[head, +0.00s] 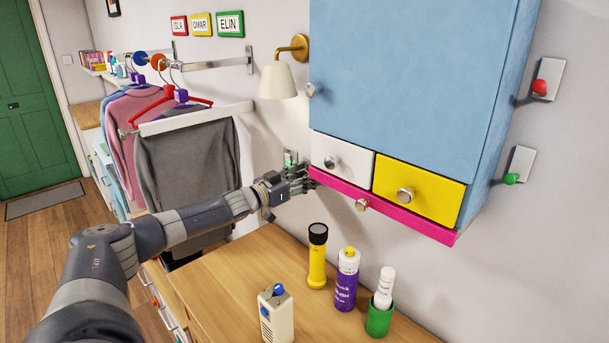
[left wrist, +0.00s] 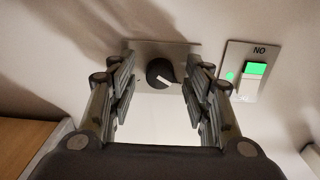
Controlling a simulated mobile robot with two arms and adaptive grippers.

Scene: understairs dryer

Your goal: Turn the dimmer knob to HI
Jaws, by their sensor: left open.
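The dimmer knob (left wrist: 160,72) is black and round with a white pointer line, on a grey metal plate (left wrist: 150,48). In the left wrist view its pointer slants toward the lower right; no HI label is readable. My left gripper (left wrist: 160,92) is open, with one finger on each side of the knob and visible gaps between. Whether the fingertips reach around the knob in depth, I cannot tell. In the head view my left gripper (head: 303,178) is at the wall left of the cabinet drawers and hides the knob. My right gripper is not in view.
A green-lit switch (left wrist: 256,69) sits right of the knob plate. A wall lamp (head: 278,80) is above. A flashlight (head: 317,262) and bottles stand on the wooden top (head: 225,290) below.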

